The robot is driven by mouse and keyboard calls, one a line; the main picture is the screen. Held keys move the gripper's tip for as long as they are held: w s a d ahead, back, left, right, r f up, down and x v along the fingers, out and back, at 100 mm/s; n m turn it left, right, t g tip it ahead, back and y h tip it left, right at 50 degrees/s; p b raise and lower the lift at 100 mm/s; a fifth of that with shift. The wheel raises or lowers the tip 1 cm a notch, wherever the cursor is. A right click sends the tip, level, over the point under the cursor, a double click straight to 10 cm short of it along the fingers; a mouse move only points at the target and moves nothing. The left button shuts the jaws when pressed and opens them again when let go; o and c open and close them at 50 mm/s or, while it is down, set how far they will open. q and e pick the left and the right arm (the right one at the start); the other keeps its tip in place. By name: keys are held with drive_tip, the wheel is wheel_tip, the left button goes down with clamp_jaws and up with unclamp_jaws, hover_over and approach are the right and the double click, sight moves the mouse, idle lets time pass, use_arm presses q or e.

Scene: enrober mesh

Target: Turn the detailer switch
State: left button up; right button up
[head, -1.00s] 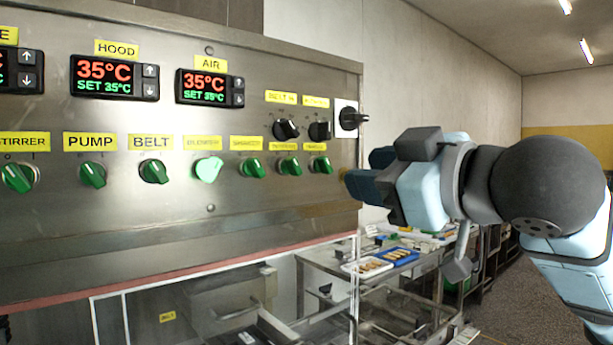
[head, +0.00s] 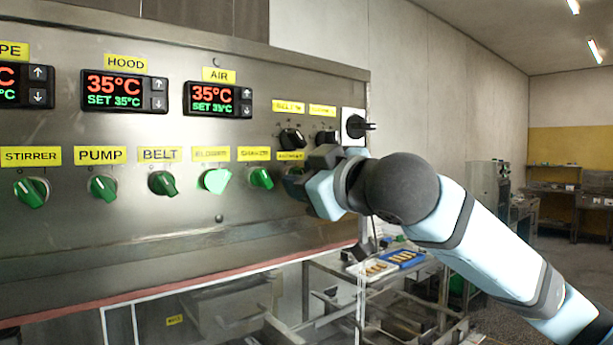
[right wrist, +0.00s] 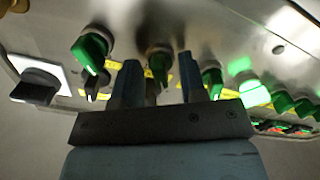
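The control panel carries a row of green rotary switches. The sixth switch from the left, under a blurred label (head: 290,156) that I take for the detailer, is mostly hidden by my right gripper (head: 298,182) in the head view. In the right wrist view, where the row appears reversed, this switch (right wrist: 159,64) shows between the two fingers of my right gripper (right wrist: 158,72). The fingers are apart on either side of it, with gaps visible; contact cannot be told. My left gripper is not in view.
A lit green switch (head: 215,180) is further left. Black knobs (head: 291,139) and a black handle on a white plate (head: 355,126) are above. Trays (head: 402,257) stand behind, below right.

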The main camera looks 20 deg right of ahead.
drive_tip(key=c, duration=0.7)
drive_tip(key=shift+m, duration=0.3)
drive_tip(key=shift+a+m+p, duration=0.1)
drive_tip(key=shift+m+p, duration=1.85)
drive_tip(key=shift+m, duration=3.75)
